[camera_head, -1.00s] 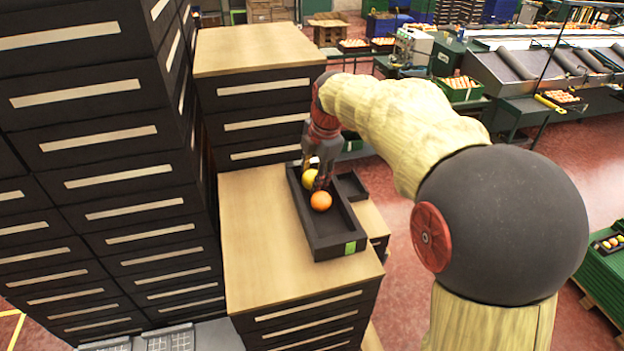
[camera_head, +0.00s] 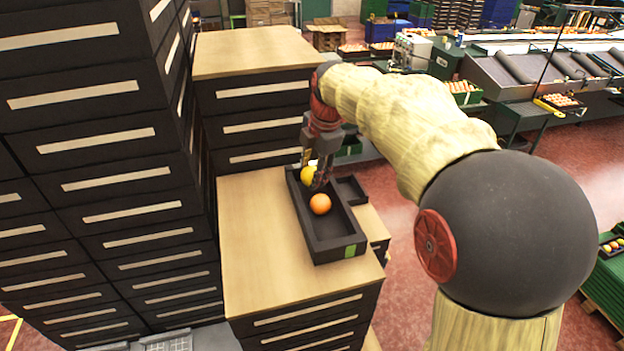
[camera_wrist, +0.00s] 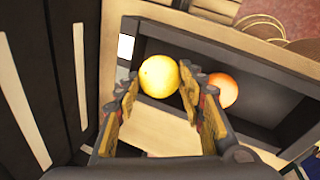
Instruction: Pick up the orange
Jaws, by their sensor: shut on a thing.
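The orange (camera_head: 320,204) lies in a long dark tray (camera_head: 330,245) on a wooden cabinet top. A yellow round fruit (camera_head: 308,174) is behind it, at the tray's far end. My gripper (camera_head: 318,178) reaches down over that far end. In the wrist view my gripper (camera_wrist: 160,90) has the yellow fruit (camera_wrist: 159,75) between its fingers and is shut on it. The orange (camera_wrist: 222,90) is outside the grip, just right of the right finger, which hides part of it. I cannot tell whether the yellow fruit is clear of the tray floor.
A small dark side compartment (camera_head: 350,189) adjoins the tray's right side. Tall dark drawer cabinets (camera_head: 90,150) stand close on the left. A higher wooden cabinet top (camera_head: 255,50) is behind. The wooden top (camera_head: 255,240) left of the tray is bare.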

